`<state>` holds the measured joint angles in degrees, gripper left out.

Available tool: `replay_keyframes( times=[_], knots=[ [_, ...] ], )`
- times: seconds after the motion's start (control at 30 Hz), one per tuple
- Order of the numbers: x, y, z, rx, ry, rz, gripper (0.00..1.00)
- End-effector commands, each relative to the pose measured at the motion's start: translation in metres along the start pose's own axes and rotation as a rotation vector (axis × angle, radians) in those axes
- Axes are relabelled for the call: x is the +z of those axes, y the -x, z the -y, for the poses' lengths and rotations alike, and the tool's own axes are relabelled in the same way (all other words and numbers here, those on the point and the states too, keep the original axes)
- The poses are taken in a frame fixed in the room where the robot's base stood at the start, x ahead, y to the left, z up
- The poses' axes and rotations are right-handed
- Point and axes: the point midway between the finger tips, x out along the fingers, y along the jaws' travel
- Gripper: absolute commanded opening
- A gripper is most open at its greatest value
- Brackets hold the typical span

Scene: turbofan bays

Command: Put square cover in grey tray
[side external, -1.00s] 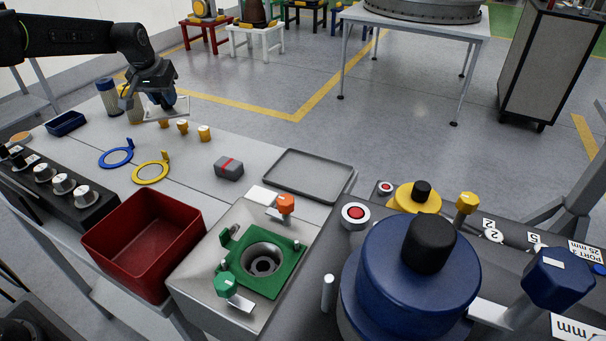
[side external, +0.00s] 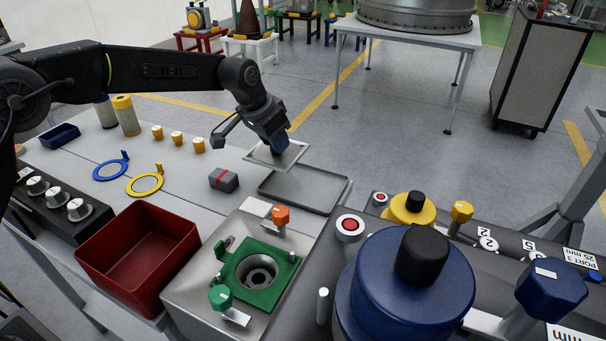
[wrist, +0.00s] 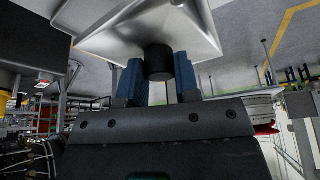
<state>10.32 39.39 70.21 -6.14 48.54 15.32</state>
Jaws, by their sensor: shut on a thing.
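The square cover (side external: 272,155) is a pale, thin plate held in the air, slightly tilted. In the wrist view the cover (wrist: 115,35) fills the top, with a black round knob between my blue fingers. My gripper (side external: 281,146) is shut on this knob; the gripper also shows in the wrist view (wrist: 157,75). The grey tray (side external: 325,188) is a shallow, empty tray on the bench. The cover hangs above the tray's back left part, overlapping its rim in the side view. The gap between them is hard to judge.
A grey block with a red stripe (side external: 224,180) lies left of the tray. A red bin (side external: 138,250) and a green fixture (side external: 262,282) stand in front. Yellow pegs (side external: 177,138) and two rings (side external: 145,184) lie further left. A blue cylinder (side external: 410,290) stands front right.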

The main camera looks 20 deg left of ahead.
Motion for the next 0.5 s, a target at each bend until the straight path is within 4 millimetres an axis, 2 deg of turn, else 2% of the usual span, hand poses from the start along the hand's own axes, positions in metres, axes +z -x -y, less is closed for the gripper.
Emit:
replay_keyframes(
  times=[0.1,0.23,0.5],
  knots=[
    [-0.008,-0.021,-0.024,0.001,-0.003,-0.002,0.00],
    [-0.014,-0.037,-0.042,0.001,-0.001,-0.002,0.00],
    [-0.016,-0.052,-0.053,-0.001,0.002,-0.002,0.00]
  ],
)
